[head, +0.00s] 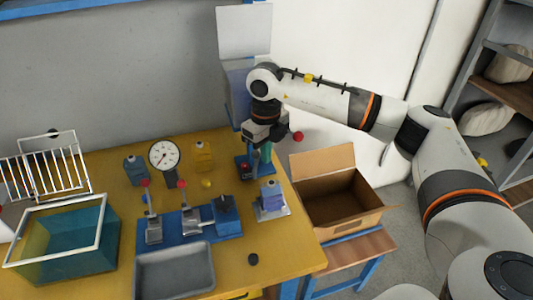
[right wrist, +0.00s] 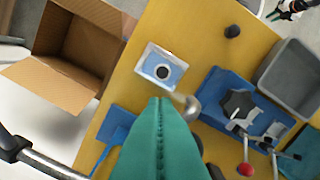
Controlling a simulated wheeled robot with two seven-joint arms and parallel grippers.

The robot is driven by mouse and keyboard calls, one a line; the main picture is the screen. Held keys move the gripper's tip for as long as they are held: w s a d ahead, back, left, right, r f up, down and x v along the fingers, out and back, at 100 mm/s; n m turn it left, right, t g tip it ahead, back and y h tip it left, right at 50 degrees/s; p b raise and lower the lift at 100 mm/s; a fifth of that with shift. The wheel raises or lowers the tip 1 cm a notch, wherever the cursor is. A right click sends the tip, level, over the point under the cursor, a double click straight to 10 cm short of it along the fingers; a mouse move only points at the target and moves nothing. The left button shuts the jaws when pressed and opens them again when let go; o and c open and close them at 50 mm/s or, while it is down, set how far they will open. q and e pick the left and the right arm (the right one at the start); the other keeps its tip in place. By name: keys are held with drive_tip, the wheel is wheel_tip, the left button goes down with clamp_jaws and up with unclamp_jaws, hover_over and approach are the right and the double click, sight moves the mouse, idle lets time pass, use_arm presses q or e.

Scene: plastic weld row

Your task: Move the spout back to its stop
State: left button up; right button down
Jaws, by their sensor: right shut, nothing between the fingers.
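My right gripper (head: 264,154) is shut and empty, pointing down over the table's right end. In the right wrist view its teal fingers (right wrist: 160,103) are together and fill the lower middle. A short curved metal piece (right wrist: 188,105), which looks like the spout, shows just right of the fingertips. I cannot tell whether they touch it. Its other end is hidden behind the fingers, and I cannot make it out in the head view.
A blue container on a pale square tray (head: 272,213) stands near the table's right edge. Left of it are a blue clamp fixture (head: 226,216), a grey bin (head: 174,274) and a dial gauge (head: 164,155). An open cardboard box (head: 345,220) is off the table's right side.

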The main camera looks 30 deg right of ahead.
drive_tip(key=shift+w+a, duration=0.2)
drive_tip(key=shift+a, duration=0.3)
idle(0.3)
drive_tip(key=shift+w+a, duration=0.15)
drive_tip(key=shift+a, duration=0.1)
drive_tip(key=shift+w+a, duration=0.15)
drive_tip(key=shift+a, duration=0.05)
idle(0.3)
drive_tip(key=shift+w+a+b, duration=0.3)
drive_tip(key=shift+w+a, duration=0.3)
drive_tip(key=shift+a, duration=0.1)
idle(0.9)
drive_tip(key=shift+w+a, duration=0.3)
drive_tip(key=shift+w, duration=0.15)
idle(0.7)
